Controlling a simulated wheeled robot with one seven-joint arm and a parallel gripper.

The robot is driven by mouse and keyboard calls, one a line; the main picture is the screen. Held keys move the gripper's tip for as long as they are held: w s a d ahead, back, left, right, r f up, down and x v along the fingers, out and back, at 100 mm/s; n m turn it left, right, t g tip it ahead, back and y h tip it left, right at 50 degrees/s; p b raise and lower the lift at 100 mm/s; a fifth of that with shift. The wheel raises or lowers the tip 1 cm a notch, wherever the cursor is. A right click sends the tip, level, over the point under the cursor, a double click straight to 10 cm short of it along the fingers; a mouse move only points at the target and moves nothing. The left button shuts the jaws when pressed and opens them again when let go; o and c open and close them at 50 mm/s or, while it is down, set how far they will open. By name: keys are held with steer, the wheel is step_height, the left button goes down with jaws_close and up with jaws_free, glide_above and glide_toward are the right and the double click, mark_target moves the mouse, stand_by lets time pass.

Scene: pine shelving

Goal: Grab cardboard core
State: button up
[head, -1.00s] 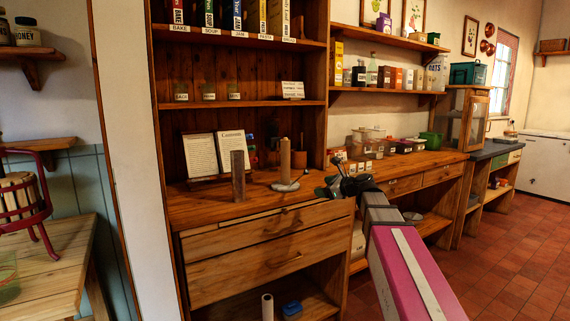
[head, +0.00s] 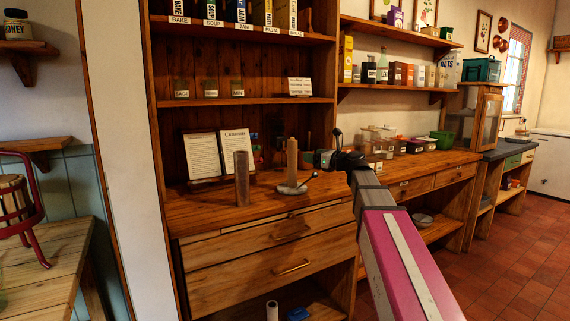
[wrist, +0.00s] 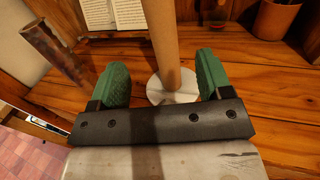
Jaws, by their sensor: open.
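The cardboard core (head: 292,160) is a plain tan tube. It stands upright on a round grey metal base (head: 290,188) on the wooden counter. In the wrist view the core (wrist: 164,45) rises between my two green finger pads, with the metal base (wrist: 172,88) below it. My gripper (wrist: 158,80) is open, with a gap between the core and each pad. In the head view my gripper (head: 322,158) is just right of the core, at about its mid-height. The core's top is cut off in the wrist view.
A darker brown upright post (head: 242,180) stands left of the core, and an open book (head: 218,155) is behind it. A terracotta pot (wrist: 277,18) is at the back right. Clear containers (head: 380,140) stand farther right. The front counter strip is clear.

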mark_target(296, 152)
steer(key=x, duration=1.1)
steer(key=shift+w+a+f, duration=0.15)
steer(key=shift+w+a, duration=0.05)
steer(key=shift+w, duration=0.15)
steer(key=shift+c, duration=0.3)
steer(key=c, duration=1.1)
steer(key=shift+c, duration=0.2)
